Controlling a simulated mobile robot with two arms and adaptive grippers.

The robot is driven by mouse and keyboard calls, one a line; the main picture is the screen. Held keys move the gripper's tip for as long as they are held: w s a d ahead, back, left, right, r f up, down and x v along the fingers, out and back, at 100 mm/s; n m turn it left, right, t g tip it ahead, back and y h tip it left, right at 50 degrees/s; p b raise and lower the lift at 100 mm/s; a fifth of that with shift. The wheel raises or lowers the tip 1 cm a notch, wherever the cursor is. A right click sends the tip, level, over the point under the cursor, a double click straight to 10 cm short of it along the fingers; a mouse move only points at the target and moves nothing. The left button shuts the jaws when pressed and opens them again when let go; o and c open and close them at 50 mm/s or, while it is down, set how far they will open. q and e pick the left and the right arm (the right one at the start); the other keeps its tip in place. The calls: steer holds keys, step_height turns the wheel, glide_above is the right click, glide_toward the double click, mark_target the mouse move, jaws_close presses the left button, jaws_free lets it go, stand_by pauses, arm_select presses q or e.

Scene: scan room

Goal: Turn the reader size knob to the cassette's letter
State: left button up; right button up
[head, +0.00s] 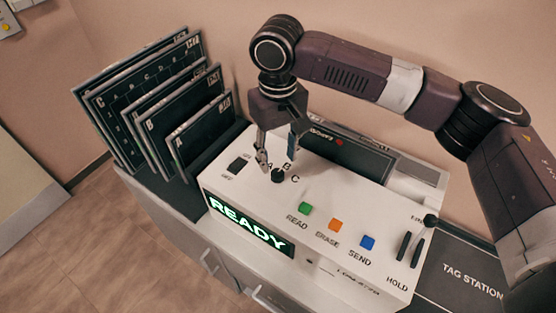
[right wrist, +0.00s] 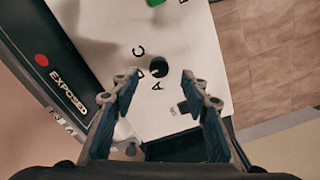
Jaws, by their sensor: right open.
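The white reader (head: 330,225) has a small black size knob (head: 278,175) on top, near its left end, with the letters A, B and C printed around it. In the right wrist view the knob (right wrist: 158,69) lies just beyond the fingertips, near the middle of their gap. I cannot tell which letter it points to. A dark cassette (head: 345,147) with a red dot lies along the reader's back; the right wrist view shows EXPOSED on it (right wrist: 62,75). Its size letter is not clear. My right gripper (head: 277,158) is open, pointing down over the knob. My left gripper is not in view.
A rack at the left holds several dark panels (head: 190,145) marked A, B or C. The reader has a green button (head: 305,208), an orange button (head: 334,225), a blue button (head: 367,243), a lit READY display (head: 245,226) and a HOLD lever (head: 418,248).

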mark_target(278, 173)
step_height(278, 173, down, 4)
steer(key=shift+f+p, duration=0.1)
steer(key=shift+p, duration=0.3)
steer(key=shift+w+f, duration=0.15)
steer(key=shift+f, duration=0.6)
steer(key=c, duration=0.7)
jaws_close()
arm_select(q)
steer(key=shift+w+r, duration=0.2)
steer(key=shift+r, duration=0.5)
